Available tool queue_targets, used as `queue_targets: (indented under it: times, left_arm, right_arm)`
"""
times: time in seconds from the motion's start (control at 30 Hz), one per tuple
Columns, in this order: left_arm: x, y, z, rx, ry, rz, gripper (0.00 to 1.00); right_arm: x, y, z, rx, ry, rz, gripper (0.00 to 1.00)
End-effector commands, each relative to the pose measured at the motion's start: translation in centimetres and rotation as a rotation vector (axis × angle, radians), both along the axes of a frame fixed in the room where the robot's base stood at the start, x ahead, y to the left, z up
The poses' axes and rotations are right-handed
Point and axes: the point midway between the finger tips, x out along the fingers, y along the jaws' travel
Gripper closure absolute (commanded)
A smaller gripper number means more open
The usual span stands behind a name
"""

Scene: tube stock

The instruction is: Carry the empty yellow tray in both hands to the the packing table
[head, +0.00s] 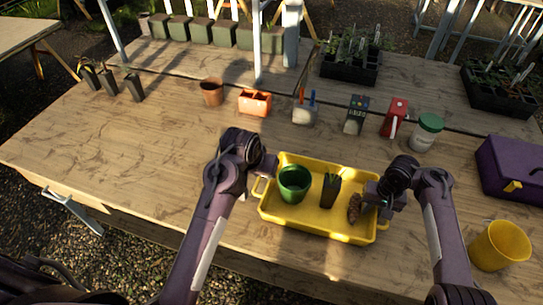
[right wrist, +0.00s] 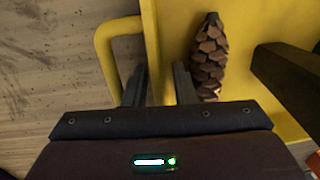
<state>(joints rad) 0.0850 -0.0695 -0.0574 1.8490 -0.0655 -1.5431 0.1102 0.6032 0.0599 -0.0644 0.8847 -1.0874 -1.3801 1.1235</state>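The yellow tray (head: 305,222) lies on the wooden table and is not empty. It holds a green pot (head: 294,184), a small dark pot with a plant (head: 330,190) and a brown pine cone (head: 354,208). The cone also shows in the right wrist view (right wrist: 209,58). My right gripper (head: 374,196) is at the tray's right end. In the right wrist view its fingers (right wrist: 160,88) stand close on both sides of the tray wall, beside the handle loop (right wrist: 103,50). My left gripper (head: 266,168) is by the tray's left end, near the left handle; its fingers are unclear.
A yellow pot (head: 499,246) and a purple box (head: 512,168) stand to the right. Behind the tray are a terracotta pot (head: 212,91), an orange planter (head: 255,102), a green-lidded jar (head: 427,132) and seedling trays (head: 352,66). The table's left part is mostly clear.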

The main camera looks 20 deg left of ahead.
Motion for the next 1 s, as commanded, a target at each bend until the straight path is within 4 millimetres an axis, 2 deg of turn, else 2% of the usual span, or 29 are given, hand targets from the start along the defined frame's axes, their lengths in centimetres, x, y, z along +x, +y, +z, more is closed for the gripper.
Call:
queue_targets:
  times: [0.13, 0.23, 0.7, 1.0]
  left_arm:
    - [-0.3, 0.1, 0.6, 0.0, 0.0, 0.0, 0.76]
    - [-0.3, 0.1, 0.7, 0.0, 0.0, 0.0, 0.76]
    - [-0.3, 0.1, 0.7, 0.0, 0.0, 0.0, 0.76]
    - [-0.3, 0.1, 0.7, 0.0, 0.0, 0.0, 0.76]
  right_arm:
    - [0.0, 0.1, 0.3, 0.002, 0.0, 0.001, 0.76]
    - [0.1, 0.2, 1.3, 0.005, -0.001, 0.001, 0.76]
    - [0.1, -0.4, 8.8, 0.008, -0.005, -0.001, 0.76]
    - [0.0, -1.0, 11.4, -0.004, -0.001, -0.001, 0.76]
